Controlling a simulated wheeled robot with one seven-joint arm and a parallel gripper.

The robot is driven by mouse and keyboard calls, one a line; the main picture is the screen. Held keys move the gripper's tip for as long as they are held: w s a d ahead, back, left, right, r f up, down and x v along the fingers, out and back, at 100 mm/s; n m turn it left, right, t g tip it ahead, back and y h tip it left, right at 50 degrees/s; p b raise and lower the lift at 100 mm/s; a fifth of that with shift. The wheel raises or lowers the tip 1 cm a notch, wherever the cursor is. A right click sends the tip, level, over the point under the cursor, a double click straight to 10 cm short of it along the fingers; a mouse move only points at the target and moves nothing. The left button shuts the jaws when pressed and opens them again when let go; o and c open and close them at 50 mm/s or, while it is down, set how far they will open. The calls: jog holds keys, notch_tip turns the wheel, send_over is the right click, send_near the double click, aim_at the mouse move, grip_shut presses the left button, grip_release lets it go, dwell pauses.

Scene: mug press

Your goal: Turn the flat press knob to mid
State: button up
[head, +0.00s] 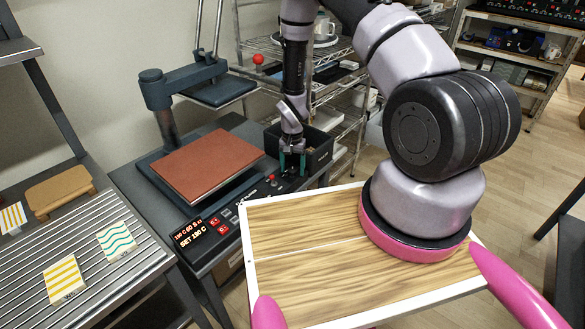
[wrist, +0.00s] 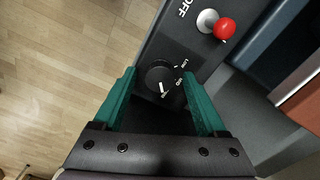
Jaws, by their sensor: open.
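The flat press (head: 207,165) has a red-brown plate and a swung-aside upper plate, with a black control panel (head: 235,205) along its front. The round black knob (wrist: 159,73) sits on that panel. Its white pointer mark faces the bottom of the wrist view, near the lowest of several small white labels, too small to read surely. My gripper (head: 291,163) points down at the panel's right end. In the wrist view my gripper (wrist: 160,76) is open, its green fingers on either side of the knob with gaps. The head view hides the knob behind the gripper.
A red-tipped lever (wrist: 224,28) beside an "OFF" label stands close to the right finger. A black bin (head: 318,150) is just behind the gripper. A slatted table (head: 95,235) with patterned pieces is at left.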

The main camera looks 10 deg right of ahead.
grip_shut()
jog(key=n, duration=0.4)
jog(key=shift+n, duration=2.9)
grip_release()
